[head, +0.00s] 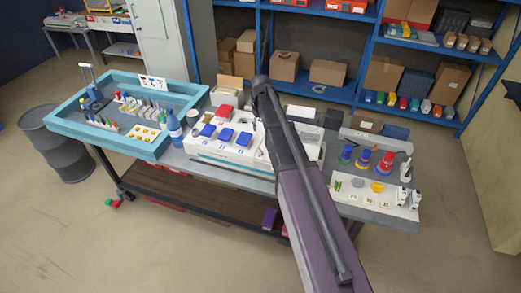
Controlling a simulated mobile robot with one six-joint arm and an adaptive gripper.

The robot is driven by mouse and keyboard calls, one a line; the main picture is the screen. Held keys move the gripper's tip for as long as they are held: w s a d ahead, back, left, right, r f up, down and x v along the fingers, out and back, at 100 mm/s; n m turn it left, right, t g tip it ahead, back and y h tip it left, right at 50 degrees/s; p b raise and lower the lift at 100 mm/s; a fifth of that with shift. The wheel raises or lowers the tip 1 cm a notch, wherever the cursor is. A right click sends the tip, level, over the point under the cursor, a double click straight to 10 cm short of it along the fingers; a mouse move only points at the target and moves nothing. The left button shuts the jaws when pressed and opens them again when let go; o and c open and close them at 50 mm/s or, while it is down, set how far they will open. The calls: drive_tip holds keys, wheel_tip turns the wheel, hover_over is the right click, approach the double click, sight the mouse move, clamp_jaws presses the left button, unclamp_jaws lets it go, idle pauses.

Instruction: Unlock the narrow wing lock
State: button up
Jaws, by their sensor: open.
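I cannot make out the narrow wing lock at this size. A long white unit (190,146) stands in the middle of the workbench. It carries blue blocks (226,134) and a red block (224,111) on top, and small marks show along its front. My arm crosses in front of its right part and hides some of it. My gripper cannot be made out; only the dark and purple links of my arm show, so I cannot tell where the gripper is relative to the lock.
A teal-rimmed tray (60,124) with several small tools is at the left. At the right, a white board (348,198) and colored ring stacks (385,162) stand on the bench. A grey barrel (55,140) is at far left. Blue shelves (362,65) stand behind. The front floor is mostly clear.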

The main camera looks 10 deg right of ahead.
sight(260, 150)
drive_tip(key=shift+f, duration=0.15)
wheel_tip(260, 150, down, 13)
drive_tip(key=b, duration=1.3)
drive_tip(key=shift+f+b, duration=0.2)
drive_tip(key=shift+b, duration=0.15)
clamp_jaws()
